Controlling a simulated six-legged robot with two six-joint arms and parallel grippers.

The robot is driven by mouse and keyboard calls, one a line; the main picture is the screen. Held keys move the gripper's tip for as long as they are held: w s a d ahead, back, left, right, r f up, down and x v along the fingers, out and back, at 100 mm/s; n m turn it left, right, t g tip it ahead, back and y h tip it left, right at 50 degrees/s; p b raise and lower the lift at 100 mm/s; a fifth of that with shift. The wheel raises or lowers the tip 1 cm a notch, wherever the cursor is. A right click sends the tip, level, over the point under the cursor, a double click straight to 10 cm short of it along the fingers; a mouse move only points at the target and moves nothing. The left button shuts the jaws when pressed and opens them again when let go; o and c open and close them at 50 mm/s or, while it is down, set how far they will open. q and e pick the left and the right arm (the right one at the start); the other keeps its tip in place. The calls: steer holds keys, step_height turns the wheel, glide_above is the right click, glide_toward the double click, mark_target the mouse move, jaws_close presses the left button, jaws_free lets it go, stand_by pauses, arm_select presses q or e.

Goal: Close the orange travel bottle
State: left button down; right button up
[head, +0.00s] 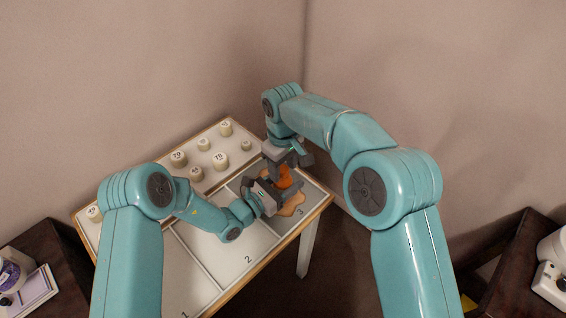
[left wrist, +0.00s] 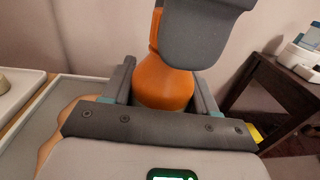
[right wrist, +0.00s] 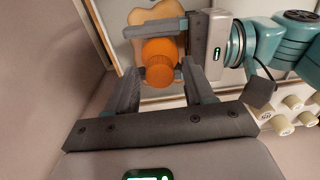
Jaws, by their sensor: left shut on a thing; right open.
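The orange travel bottle (head: 284,181) stands upright over section 3 of the table. My left gripper (head: 277,190) is shut on its body; the left wrist view shows the rounded orange body (left wrist: 165,88) between the two fingers. My right gripper (head: 287,158) is above the bottle, pointing down, and open. In the right wrist view the bottle's round orange top (right wrist: 161,72) lies between the right fingers, with gaps at both sides. In the left wrist view a right finger (left wrist: 203,32) hides part of the upper bottle. I cannot tell how the cap sits.
A tan patch (head: 293,207) lies under the bottle. Several cream labelled jars (head: 220,161) stand on the tray at the back left. Sections 1 and 2 of the table (head: 215,250) look bare. Walls stand close behind. Dark side tables (head: 505,245) flank the scene.

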arm_select(q)
steer(key=shift+f, duration=0.15)
arm_select(e)
jaws_close()
steer(key=shift+o, duration=0.7)
jaws_free()
step_height(320, 180, up, 12)
arm_select(q)
steer(key=shift+c, duration=1.1)
jaws_free()
